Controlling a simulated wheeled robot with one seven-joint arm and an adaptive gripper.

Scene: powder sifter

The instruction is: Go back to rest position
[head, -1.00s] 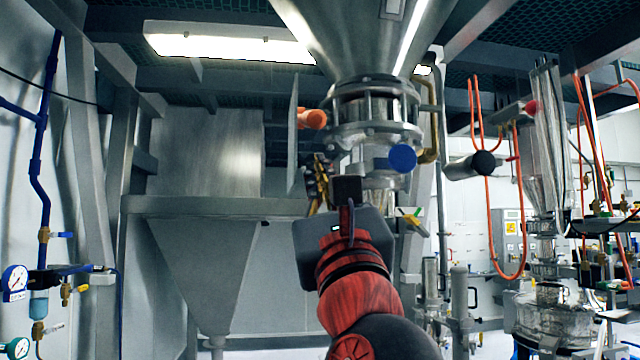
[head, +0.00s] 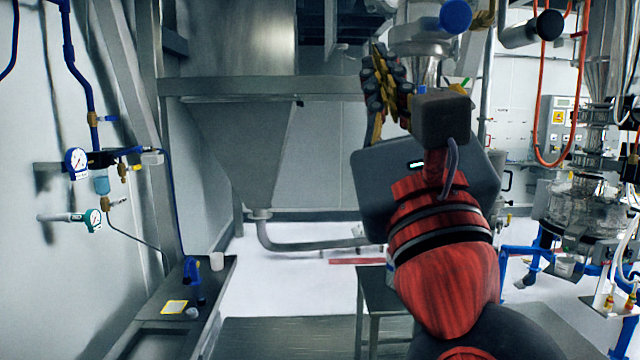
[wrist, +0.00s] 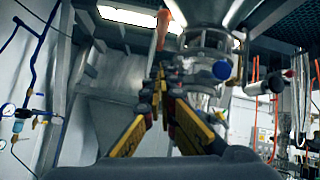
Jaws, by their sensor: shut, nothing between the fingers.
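My gripper (head: 377,85) is raised at the upper middle of the head view, on the end of my red and black arm. Its yellow and black fingers also show in the wrist view (wrist: 162,80), where they meet at the tips with nothing between them. The sifter's metal outlet (head: 425,50) stands behind the gripper, partly hidden by it. The outlet with its blue knob (wrist: 222,70) shows beyond the fingers in the wrist view. An orange knob (wrist: 165,22) appears above the fingertips; I cannot tell how far apart they are.
A large steel hopper (head: 240,130) stands at the back left. Pressure gauges (head: 76,163) are on the left wall. A bench (head: 225,290) with a cup (head: 217,261) is at lower left. A small metal table (head: 375,290) is below my arm. Glass equipment (head: 585,210) stands right.

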